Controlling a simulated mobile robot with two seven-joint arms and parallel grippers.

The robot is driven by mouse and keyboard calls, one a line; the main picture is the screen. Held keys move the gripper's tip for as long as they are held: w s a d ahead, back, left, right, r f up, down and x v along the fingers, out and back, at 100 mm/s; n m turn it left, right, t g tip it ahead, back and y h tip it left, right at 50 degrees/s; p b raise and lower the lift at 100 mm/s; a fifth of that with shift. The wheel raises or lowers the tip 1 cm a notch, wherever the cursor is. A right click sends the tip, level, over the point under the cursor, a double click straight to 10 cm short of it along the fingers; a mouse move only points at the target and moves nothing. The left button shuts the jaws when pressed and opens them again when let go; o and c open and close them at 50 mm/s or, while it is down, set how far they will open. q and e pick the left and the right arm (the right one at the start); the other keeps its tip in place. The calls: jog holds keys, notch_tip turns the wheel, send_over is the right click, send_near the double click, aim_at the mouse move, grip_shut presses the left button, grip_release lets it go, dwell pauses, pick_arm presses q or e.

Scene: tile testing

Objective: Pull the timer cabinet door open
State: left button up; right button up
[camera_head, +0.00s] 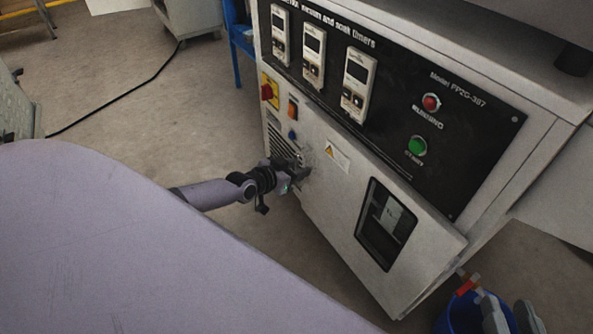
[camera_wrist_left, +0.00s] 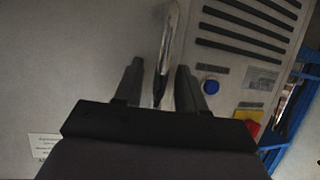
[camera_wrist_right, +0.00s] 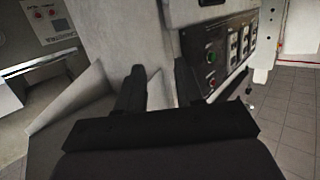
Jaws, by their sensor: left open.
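The timer cabinet (camera_head: 290,110) has a black panel with several timers. Below is its pale door (camera_head: 340,195) with a small dark window (camera_head: 386,222); I cannot tell whether it is slightly ajar. My left gripper (camera_head: 300,174) is at the door's left side, beside the vent, and hides the handle in the head view. In the left wrist view, the shiny metal handle (camera_wrist_left: 168,45) runs between the open fingers of my left gripper (camera_wrist_left: 158,75); contact is unclear. My right gripper (camera_wrist_right: 157,78) is open and empty, away from the door, with the cabinet panel beyond it.
A blue bucket (camera_head: 462,313) with tools stands at the lower right, near the door's right lower corner. A lavender surface (camera_head: 130,250) fills the lower left. A black cable (camera_head: 115,98) lies on the floor, which is otherwise mostly clear left of the cabinet.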

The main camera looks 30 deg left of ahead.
pick_arm(q)
grip_shut()
jog(key=shift+s, duration=0.1)
